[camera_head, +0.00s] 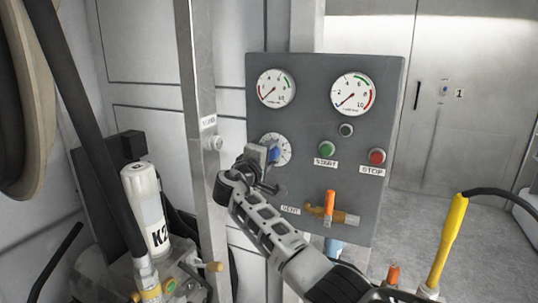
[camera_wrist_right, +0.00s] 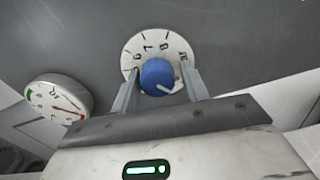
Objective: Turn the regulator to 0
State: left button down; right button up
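The regulator is a blue knob (camera_wrist_right: 157,76) on a white numbered dial (camera_wrist_right: 150,48), mounted on the grey control panel (camera_head: 300,215). In the head view the blue knob (camera_head: 274,155) is partly covered by my right gripper (camera_head: 265,166), and part of the dial (camera_head: 285,146) shows. In the right wrist view my right gripper (camera_wrist_right: 160,90) has one finger on each side of the knob. A small gap shows at the right finger. A white pointer mark on the knob points to the lower right; the number there is hidden. My left gripper is not in view.
Two gauges (camera_head: 276,88) (camera_head: 352,94) sit above the dial. A green START button (camera_head: 327,149), a red STOP button (camera_head: 377,156) and an orange valve handle (camera_head: 330,203) are nearby. A metal post (camera_head: 198,100) stands left of the panel.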

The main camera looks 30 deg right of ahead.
jog(key=shift+o, duration=0.6)
jog(key=shift+r, duration=0.1)
jog(key=shift+a, duration=0.1)
jog(key=b+v, duration=0.1)
jog(key=v, duration=1.5)
jog(key=shift+b, duration=0.35)
